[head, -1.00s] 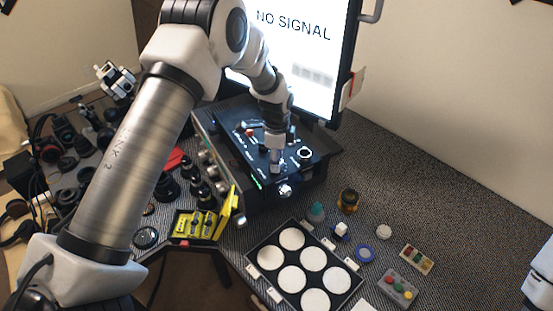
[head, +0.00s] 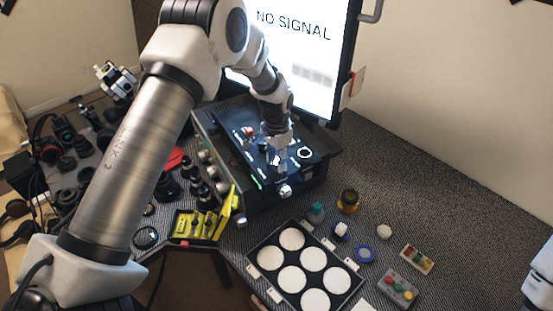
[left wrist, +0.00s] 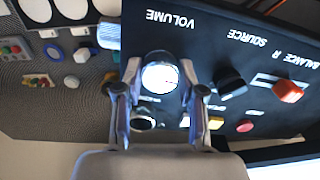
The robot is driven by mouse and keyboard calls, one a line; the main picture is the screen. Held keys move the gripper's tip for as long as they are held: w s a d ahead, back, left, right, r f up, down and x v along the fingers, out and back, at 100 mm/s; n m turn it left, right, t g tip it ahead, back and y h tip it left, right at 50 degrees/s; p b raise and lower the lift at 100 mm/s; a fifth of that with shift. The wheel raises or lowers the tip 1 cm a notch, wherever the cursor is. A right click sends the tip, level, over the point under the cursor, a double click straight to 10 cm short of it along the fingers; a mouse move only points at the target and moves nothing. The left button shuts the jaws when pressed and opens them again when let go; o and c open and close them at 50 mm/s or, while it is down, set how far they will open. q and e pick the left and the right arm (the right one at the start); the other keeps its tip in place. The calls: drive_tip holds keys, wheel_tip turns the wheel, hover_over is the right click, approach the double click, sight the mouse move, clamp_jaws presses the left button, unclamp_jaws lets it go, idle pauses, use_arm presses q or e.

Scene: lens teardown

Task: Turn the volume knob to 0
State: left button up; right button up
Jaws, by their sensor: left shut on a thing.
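The black control box (head: 228,135) stands in front of the screen. In the left wrist view its panel (left wrist: 215,60) shows the word VOLUME beside a round, bright silver volume knob (left wrist: 160,77). My left gripper (left wrist: 160,80) has one finger on each side of this knob and is shut on it. In the head view my left gripper (head: 277,158) points down at the panel and mostly hides the knob. I cannot make out a pointer mark or the knob's setting. My right gripper is not in view.
On the panel nearby are a black SOURCE knob (left wrist: 231,82), an orange BALANCE knob (left wrist: 287,90) and a red button (left wrist: 245,126). A black tray with white discs (head: 247,252) and a yellow case (head: 207,219) lie in front of the box. The screen (head: 298,50) stands behind.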

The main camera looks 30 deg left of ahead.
use_arm(q)
drive_tip(key=shift+s+f+n, duration=0.1)
drive_tip(key=shift+f+n, duration=0.05)
drive_tip(key=shift+n, duration=0.45)
drive_tip(key=o, duration=1.1)
drive_tip(key=shift+o, duration=0.2)
wheel_tip(320, 180, up, 12)
